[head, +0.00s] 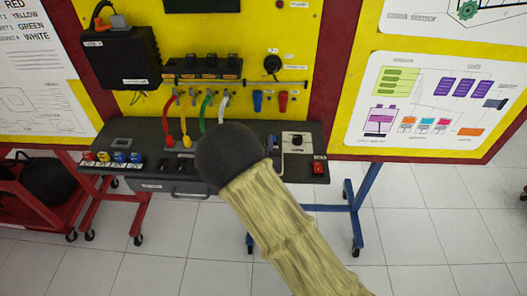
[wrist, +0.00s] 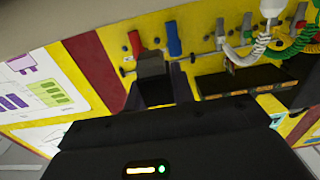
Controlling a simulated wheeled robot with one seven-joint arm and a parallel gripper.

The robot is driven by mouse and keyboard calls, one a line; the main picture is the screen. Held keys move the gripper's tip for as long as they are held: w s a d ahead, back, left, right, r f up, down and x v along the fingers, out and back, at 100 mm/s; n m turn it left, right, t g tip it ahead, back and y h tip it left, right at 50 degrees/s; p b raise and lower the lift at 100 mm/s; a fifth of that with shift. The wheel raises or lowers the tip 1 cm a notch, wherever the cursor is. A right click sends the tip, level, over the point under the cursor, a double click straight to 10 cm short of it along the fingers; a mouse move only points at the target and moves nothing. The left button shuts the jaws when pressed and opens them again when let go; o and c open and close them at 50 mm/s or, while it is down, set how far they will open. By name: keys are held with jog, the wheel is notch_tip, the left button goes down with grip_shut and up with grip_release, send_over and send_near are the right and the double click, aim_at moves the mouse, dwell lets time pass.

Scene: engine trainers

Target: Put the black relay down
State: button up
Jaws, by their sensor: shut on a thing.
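My gripper (wrist: 158,78) is shut on a small dark block, which I take to be the black relay (wrist: 153,68), in the middle of the wrist view. The relay is held up in front of the yellow board (wrist: 205,35), which looks turned over in that view. Whether the relay touches anything is not clear. In the head view, the rounded dark end of my arm hides the gripper and the relay; it covers part of the grey shelf (head: 305,172) below the board.
The shelf carries colored buttons (head: 120,157) at left and a white module with a black knob (head: 296,141) at right, beside a red switch (head: 319,167). Colored cables (head: 184,120) hang from the board. Blue (head: 257,101) and red (head: 283,101) plugs sit on it.

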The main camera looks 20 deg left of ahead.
jog(key=shift+f+p, duration=0.3)
jog(key=shift+f, duration=1.75)
jog(key=shift+f, duration=0.15)
jog(key=o, duration=1)
jog(key=shift+c, duration=0.2)
jog(key=shift+s, duration=0.1)
jog(key=b+v, duration=0.3)
jog(key=v, duration=0.9)
